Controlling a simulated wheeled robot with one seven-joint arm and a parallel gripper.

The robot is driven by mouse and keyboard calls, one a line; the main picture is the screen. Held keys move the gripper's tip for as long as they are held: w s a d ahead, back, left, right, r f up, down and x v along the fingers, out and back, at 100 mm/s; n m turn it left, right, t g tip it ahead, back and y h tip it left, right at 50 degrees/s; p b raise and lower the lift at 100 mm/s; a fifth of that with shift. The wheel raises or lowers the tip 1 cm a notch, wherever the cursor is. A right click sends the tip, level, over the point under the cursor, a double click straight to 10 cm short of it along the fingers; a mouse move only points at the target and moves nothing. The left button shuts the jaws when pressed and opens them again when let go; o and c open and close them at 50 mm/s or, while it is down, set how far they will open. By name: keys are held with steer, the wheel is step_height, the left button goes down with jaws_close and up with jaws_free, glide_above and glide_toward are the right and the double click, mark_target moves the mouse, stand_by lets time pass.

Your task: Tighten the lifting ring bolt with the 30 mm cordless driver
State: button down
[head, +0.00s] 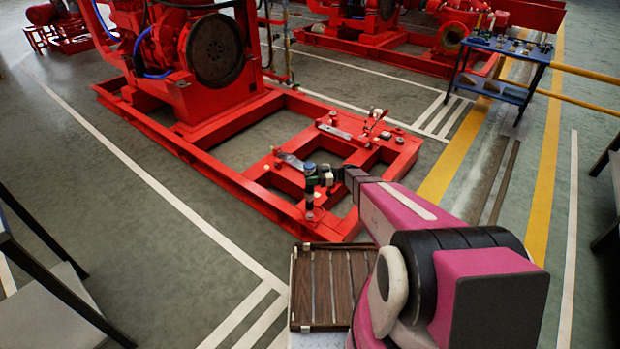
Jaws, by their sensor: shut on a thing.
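My gripper (328,178) is at the end of my pink and black arm, over the front part of the red base frame (225,172). It is shut on a small dark upright tool with a bluish top, which looks like the cordless driver (310,186). The tool's lower end points down at the frame's front rail. Whether it touches anything there is too small to tell. I cannot make out the lifting ring bolt; the tool and gripper may hide it.
A large red engine (190,50) stands on the frame's far left part. A grey flat piece (335,131) lies on the frame behind my gripper. A slatted brown tray (322,290) is in front of me. A blue table (495,88) with small items stands at back right.

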mark_target(310, 187)
steer(key=shift+d+r, duration=0.1)
steer(key=shift+f, duration=3.15)
stand_by(1.3)
steer(key=shift+r, duration=2.9)
